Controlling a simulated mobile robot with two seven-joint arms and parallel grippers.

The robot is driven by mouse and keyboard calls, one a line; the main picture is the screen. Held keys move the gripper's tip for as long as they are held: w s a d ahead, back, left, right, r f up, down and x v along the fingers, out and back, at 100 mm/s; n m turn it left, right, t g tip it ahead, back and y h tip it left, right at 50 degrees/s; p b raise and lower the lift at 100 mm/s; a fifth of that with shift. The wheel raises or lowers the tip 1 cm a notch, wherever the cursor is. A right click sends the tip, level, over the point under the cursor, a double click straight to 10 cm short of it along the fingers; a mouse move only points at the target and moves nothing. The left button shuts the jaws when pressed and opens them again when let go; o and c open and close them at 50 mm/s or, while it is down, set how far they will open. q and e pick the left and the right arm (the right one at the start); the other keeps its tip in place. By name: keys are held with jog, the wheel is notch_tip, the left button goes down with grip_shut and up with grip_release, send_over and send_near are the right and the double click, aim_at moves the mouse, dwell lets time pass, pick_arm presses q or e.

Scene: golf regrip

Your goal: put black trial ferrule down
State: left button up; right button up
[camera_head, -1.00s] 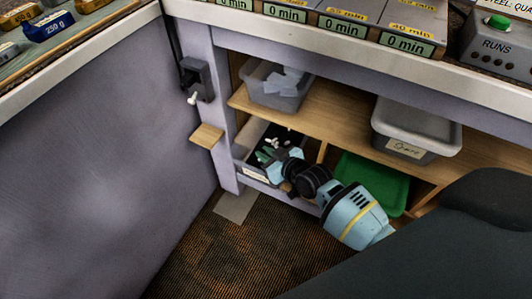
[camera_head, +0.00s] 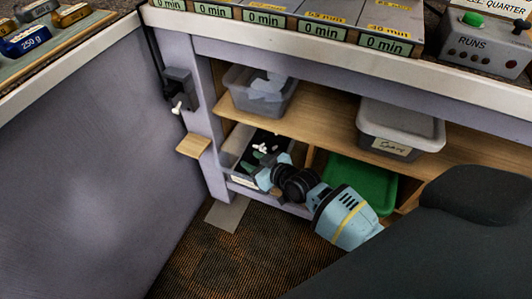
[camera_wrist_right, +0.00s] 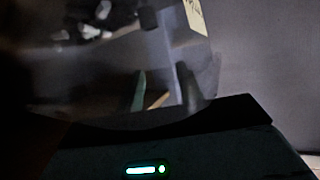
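My right gripper (camera_head: 264,176) reaches to the front of a grey bin (camera_head: 230,160) on the lower shelf, under the bench. In the bin I see small white and greenish pieces (camera_head: 262,148) against a dark inside. The right wrist view is dark and blurred. It shows pale small pieces (camera_wrist_right: 95,20) at upper left and two thin greenish upright shapes near the middle, which may be fingertips or reflections. I cannot make out the black trial ferrule in either view. Whether the right gripper holds anything is not clear. My left gripper is not in view.
A grey bin (camera_head: 240,98) with pale pieces and a lidded grey box (camera_head: 398,122) stand on the wooden upper shelf (camera_head: 310,125). A green bin (camera_head: 360,180) stands right of the lower grey bin. The bench edge runs above.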

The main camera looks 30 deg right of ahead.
jog(key=p+v, duration=0.3)
jog(key=v, duration=0.9)
jog(key=shift+r, duration=0.45)
jog(key=s+a+f+g, duration=0.1)
jog(key=s+f+g, duration=0.1)
jog(key=s, duration=1)
jog(key=s+a+f+g+h, duration=0.1)
jog(key=s+f, duration=0.3)
jog(key=s, duration=0.9)
jog(key=s+a+f+m+g, duration=0.1)
jog(key=s+a+f+g, duration=0.1)
jog(key=s, duration=1)
jog(key=shift+s+a+f+g+h, duration=0.2)
jog(key=shift+s+f+g+h, duration=0.2)
jog(key=shift+f+g, duration=0.35)
